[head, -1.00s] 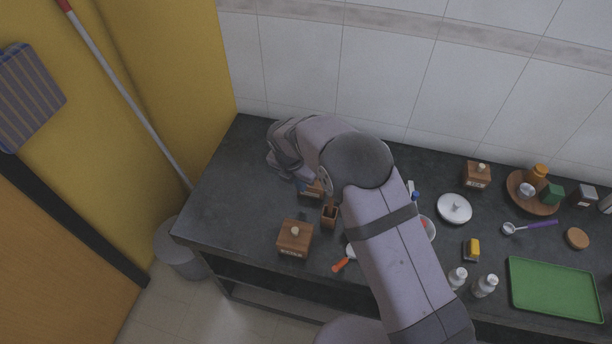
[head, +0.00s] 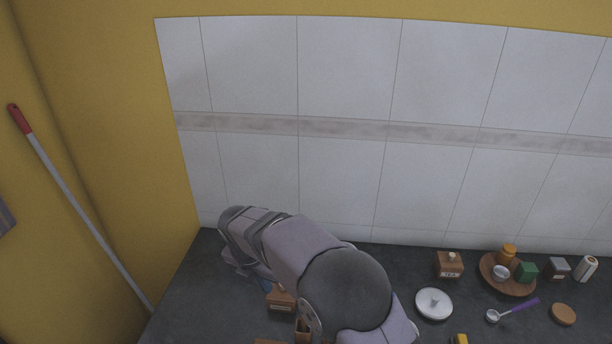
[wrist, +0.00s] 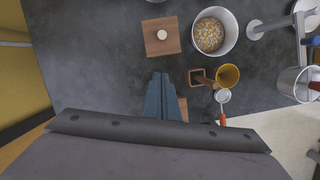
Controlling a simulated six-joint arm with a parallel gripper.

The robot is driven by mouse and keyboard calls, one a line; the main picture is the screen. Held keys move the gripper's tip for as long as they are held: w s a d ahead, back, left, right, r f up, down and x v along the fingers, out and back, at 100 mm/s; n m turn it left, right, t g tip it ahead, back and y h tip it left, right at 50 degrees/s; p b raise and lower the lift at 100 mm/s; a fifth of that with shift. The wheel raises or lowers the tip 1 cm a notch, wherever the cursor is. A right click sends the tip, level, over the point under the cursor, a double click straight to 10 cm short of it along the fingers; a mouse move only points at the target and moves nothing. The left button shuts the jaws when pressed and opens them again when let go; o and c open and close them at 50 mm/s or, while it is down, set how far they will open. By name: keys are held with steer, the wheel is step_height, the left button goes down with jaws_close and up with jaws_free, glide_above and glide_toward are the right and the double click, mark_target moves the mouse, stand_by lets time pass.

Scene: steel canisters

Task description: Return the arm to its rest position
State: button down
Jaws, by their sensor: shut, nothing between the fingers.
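My gripper shows in the wrist view (wrist: 161,97) with its dark blue-grey fingers together and nothing between them. It is above the dark counter (wrist: 110,75). A wooden box with a pale knob (wrist: 150,46) lies beyond the fingertips. A small square wooden holder (wrist: 196,78) is just right of them. Part of another wooden piece (wrist: 183,108) shows behind the fingers. In the head view my arm is folded over the left part of the counter, and its links hide most of the gripper.
A steel pot of yellow pieces (wrist: 226,45), a yellow cup (wrist: 228,76) and an orange-handled utensil (wrist: 222,100) are right of my gripper. A white lid (head: 433,305), a wooden box (head: 449,267) and a loaded brown plate (head: 488,270) stand farther right. A tiled wall (head: 340,80) backs the counter.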

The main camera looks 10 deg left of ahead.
steer(key=s+d+r+m+p, duration=0.2)
steer(key=d+r+m, duration=0.1)
steer(key=d+m, duration=0.25)
steer(key=s+d+r+m+g+p, duration=0.1)
steer(key=d+r+m+p, duration=0.1)
steer(key=d+m, duration=0.35)
steer(key=s+d+r+m+p, duration=0.2)
steer(key=d+r+m, duration=0.1)
steer(key=d, duration=0.5)
steer(key=s+d+r+m+g+p, duration=0.25)
steer(key=s+d+m+p, duration=0.25)
steer(key=s+d+m, duration=1.05)
steer(key=a+f+m+b, duration=0.2)
steer(key=f+b, duration=0.1)
steer(key=f+m+t+b, duration=0.1)
steer(key=b, duration=0.1)
steer(key=shift+a+f+y, duration=0.35)
steer(key=shift+a+y, duration=0.05)
